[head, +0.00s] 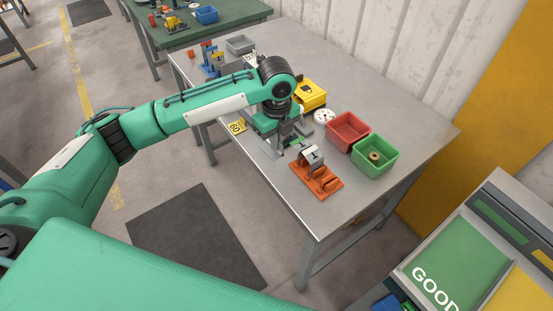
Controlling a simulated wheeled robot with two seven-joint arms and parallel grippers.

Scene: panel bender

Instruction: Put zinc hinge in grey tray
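A light grey metal piece with dark marks (311,155), which looks like the zinc hinge, sits on an orange fixture (318,180) near the table's front edge. The grey tray (240,45) is at the far left of the table, behind my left arm, and looks empty. My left gripper (287,141) points down over the table just left of and behind the metal piece. Its fingers look spread apart, with no held part visible between them. The wrist hides part of the table there. My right gripper is not in view.
A red bin (347,131) and a green bin (374,157) with a round brass-coloured part inside stand on the right. A yellow box (311,94) and a white round dial (324,116) are behind the gripper. Blue and red items (210,62) stand near the grey tray.

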